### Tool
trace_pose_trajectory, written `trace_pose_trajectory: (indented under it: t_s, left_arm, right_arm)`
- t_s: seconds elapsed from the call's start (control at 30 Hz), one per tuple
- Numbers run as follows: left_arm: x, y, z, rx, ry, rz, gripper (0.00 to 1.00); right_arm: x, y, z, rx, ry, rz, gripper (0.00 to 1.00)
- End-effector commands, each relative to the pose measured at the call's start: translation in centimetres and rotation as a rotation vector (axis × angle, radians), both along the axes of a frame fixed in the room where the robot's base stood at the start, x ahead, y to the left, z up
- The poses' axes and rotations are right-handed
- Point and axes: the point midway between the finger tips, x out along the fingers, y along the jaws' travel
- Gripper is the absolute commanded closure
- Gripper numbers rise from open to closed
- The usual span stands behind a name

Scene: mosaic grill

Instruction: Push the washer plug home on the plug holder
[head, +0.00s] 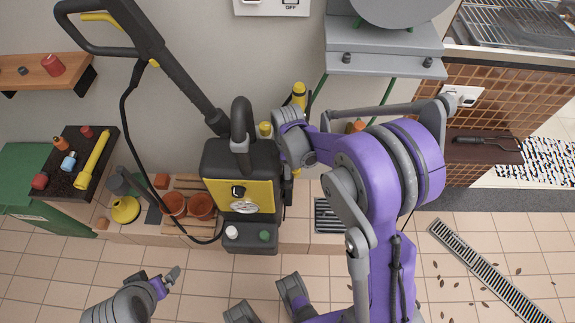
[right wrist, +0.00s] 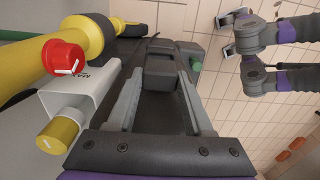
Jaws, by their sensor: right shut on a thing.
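The pressure washer (head: 240,180), black with a yellow front, stands against the wall in the head view. My purple right arm reaches to its right side, and the right gripper's fingertips are hidden there. In the right wrist view, my right gripper (right wrist: 160,70) has its two grey fingers on either side of a dark grey block (right wrist: 158,76), which appears to be the washer plug. It is shut on that block, against a dark body. I cannot make out the plug holder or how deep the plug sits. My left gripper (head: 160,280) is low at the left, away from the washer; its opening is unclear.
In the right wrist view, a yellow tube (right wrist: 92,38), a red cap (right wrist: 63,57) and a yellow knob (right wrist: 59,134) are close at the left. Terracotta pots (head: 202,205) stand left of the washer. The tiled floor (head: 230,290) in front has free room.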

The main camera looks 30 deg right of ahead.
Motion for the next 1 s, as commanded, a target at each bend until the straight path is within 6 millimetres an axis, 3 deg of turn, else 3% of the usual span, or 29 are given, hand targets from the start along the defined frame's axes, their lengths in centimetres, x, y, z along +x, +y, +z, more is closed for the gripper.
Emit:
trace_pose_trajectory:
  t_s: [0.87,0.9,1.0]
  left_arm:
    - [-0.1,0.0,-2.0,0.0,0.006,0.0,0.07]
    - [-0.1,0.0,-2.0,0.0,0.006,0.0,0.07]
    - [-0.1,0.0,-1.9,0.0,0.006,0.0,0.07]
  right_arm:
    - [0.0,0.0,-2.3,0.0,0.0,0.0,1.0]
    - [0.0,0.0,-2.3,0.0,0.0,0.0,0.45]
    - [0.0,0.0,-2.2,0.0,0.0,0.0,0.27]
